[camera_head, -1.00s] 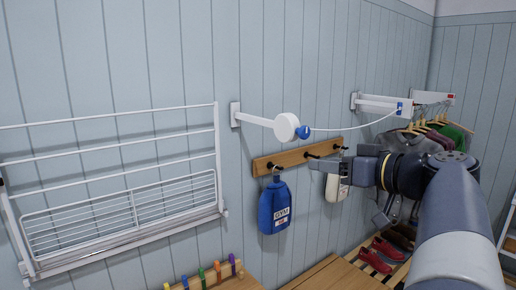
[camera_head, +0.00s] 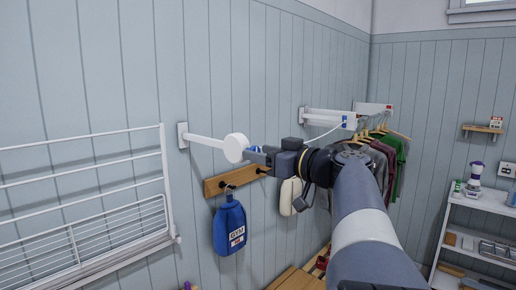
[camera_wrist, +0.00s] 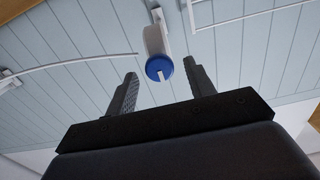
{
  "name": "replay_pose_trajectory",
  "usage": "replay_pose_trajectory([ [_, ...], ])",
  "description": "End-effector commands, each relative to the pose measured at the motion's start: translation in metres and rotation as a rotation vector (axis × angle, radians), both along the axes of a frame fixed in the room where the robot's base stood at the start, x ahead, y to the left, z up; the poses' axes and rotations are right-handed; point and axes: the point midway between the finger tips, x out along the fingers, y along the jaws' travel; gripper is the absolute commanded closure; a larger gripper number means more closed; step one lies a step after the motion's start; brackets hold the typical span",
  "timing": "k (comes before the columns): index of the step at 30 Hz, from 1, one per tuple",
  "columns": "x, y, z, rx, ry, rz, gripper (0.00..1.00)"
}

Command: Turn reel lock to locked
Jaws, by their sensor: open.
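The white round reel (camera_head: 235,147) sits at the end of a white arm fixed to the panelled wall. Its reel lock is a round blue knob (camera_wrist: 158,70) with a white bar across its face, seen nearly face-on in the wrist view; the head view mostly hides it behind my gripper. My gripper (camera_wrist: 160,72) is open, with one finger on each side of the knob in the picture. The fingers look apart from the knob, though exact depth is hard to tell. In the head view my gripper (camera_head: 254,157) is right beside the reel.
A wooden hook rail (camera_head: 217,184) with a blue bottle (camera_head: 229,227) hangs below the reel. A white drying rack (camera_head: 85,205) is at left, a white shelf (camera_head: 480,212) at right.

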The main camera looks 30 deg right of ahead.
Motion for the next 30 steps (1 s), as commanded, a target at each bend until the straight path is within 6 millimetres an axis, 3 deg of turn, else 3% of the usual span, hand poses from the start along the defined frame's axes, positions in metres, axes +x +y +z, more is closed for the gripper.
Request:
replay_pose_trajectory([
  [13,0.01,0.0041,-0.0001,0.0,0.0,0.0,0.49],
  [30,0.0097,0.004,-0.0001,0.0,0.0,0.0,0.92],
])
